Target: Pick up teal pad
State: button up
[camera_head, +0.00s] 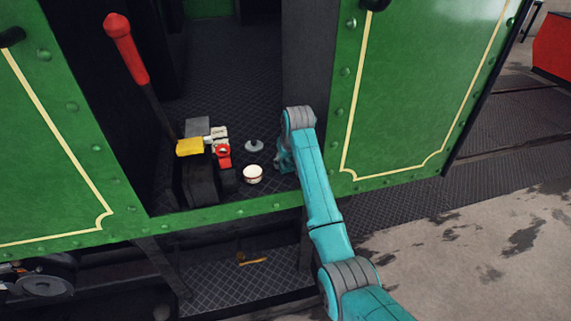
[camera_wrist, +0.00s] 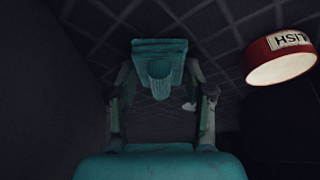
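The teal pad (camera_wrist: 160,50) shows in the wrist view as a ribbed teal block with a rounded grip on its near side. It lies straight ahead of my gripper (camera_wrist: 160,80), centred between the two fingers. The fingers stand apart on either side of the rounded grip, with a gap to it. I cannot tell whether the fingertips touch the block. In the head view my gripper (camera_head: 284,157) is low over the cab floor beside the dark right post. My arm hides part of that area, and I cannot make out the pad there.
A red and white tin (camera_wrist: 282,58) is close on the right in the wrist view; it also shows in the head view (camera_head: 253,174). A grey disc with a knob (camera_head: 254,146) lies behind it. A red-handled lever (camera_head: 127,50) and a yellow item (camera_head: 190,147) are further left.

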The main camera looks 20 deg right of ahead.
jog(key=shift+c, duration=1.4)
notch_tip(320, 180, up, 10)
